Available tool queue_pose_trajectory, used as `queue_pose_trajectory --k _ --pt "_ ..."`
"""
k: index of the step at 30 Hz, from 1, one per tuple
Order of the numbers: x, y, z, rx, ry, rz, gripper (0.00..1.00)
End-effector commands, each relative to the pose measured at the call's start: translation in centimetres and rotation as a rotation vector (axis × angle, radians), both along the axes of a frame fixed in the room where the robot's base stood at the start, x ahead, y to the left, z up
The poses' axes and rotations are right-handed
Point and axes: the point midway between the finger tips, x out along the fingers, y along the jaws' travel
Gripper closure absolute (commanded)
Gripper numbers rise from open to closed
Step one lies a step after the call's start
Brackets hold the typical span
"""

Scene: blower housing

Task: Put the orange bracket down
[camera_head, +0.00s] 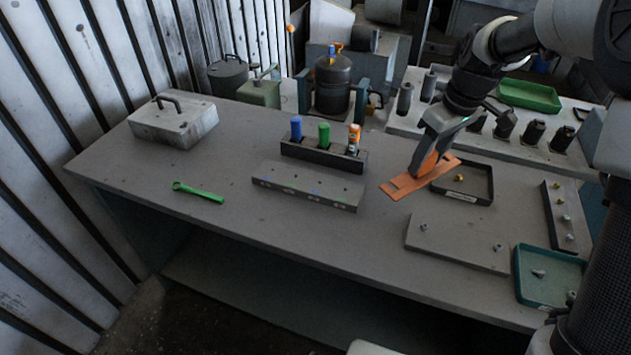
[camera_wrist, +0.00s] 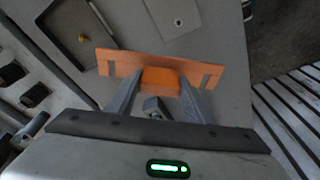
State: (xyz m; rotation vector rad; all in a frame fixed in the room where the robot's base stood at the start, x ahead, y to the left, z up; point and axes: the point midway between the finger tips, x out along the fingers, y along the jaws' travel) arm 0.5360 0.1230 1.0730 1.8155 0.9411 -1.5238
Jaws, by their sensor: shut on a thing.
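The orange bracket (camera_head: 408,186) is a flat plate with slotted ends and a raised block in the middle. My gripper (camera_head: 431,164) is shut on that block and holds the bracket above the grey workbench (camera_head: 235,160). In the head view the bracket hangs tilted beside the black tray and appears clear of the bench top. In the wrist view the bracket (camera_wrist: 203,70) lies across between my two fingers (camera_wrist: 158,90), gripped at its middle block. The exact height above the bench is hard to tell.
A black tray (camera_head: 488,195) with a small yellow part is right beside the bracket. A grey plate (camera_head: 440,246) with studs lies in front. A holder (camera_head: 300,155) with blue, green and orange cylinders stands left. A green wrench (camera_head: 205,194) lies far left, with bare bench around it.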

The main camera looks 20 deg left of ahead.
Motion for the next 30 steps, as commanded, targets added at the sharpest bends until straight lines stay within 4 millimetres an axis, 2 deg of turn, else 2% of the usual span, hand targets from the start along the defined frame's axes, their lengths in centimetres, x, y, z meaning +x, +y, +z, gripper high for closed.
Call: queue_pose_trajectory --k 1,3,6,9,11,18,25,30 --pt "1.1 2.1 -1.9 0.006 -0.001 0.128 1.0" --pt "2.1 4.4 -2.8 0.011 -0.002 0.295 1.0" --pt "2.9 6.8 -3.4 0.015 -0.004 0.471 1.0" --pt "3.4 8.2 -3.6 0.017 -0.005 0.574 1.0" --pt "3.4 8.5 -4.2 0.017 -0.002 0.606 1.0" --pt "3.5 8.7 -7.8 0.016 -0.002 0.623 1.0" --pt "3.5 8.7 -9.8 0.017 -0.003 0.621 1.0" --pt "3.4 8.7 -12.6 0.016 0.0 0.622 1.0"
